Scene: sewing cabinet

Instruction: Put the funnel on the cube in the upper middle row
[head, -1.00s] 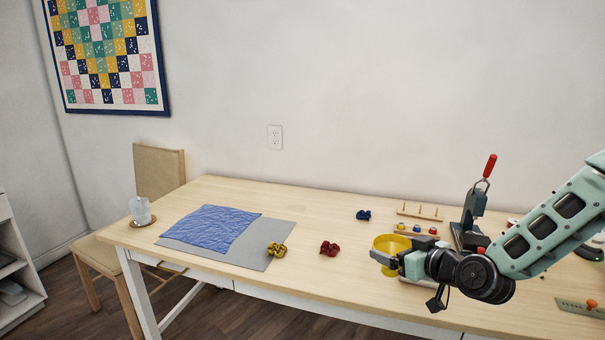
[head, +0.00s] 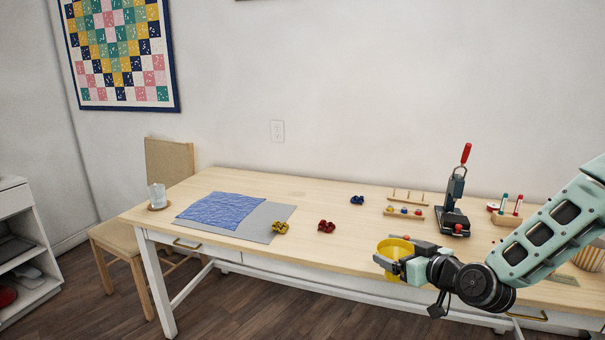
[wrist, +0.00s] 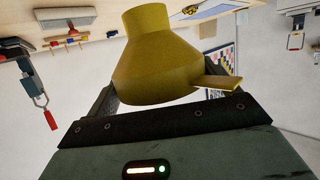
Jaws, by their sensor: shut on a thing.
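The yellow funnel (head: 394,246) is held in my gripper (head: 402,258), in front of the table's front edge in the head view. My gripper is shut on it. In the wrist view the funnel (wrist: 155,62) fills the upper middle, its narrow spout pointing to the top of the picture and a flat tab sticking out to the right. A white shelf unit (head: 18,215) with open compartments is partly in view at the left edge of the head view. I cannot tell which part is the cube in the upper middle row.
The wooden table (head: 330,205) bears a blue cloth (head: 222,210) on a grey mat (head: 272,228), small colored clips, a spool rack (head: 405,214), a press (head: 453,215) and a glass (head: 157,194).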

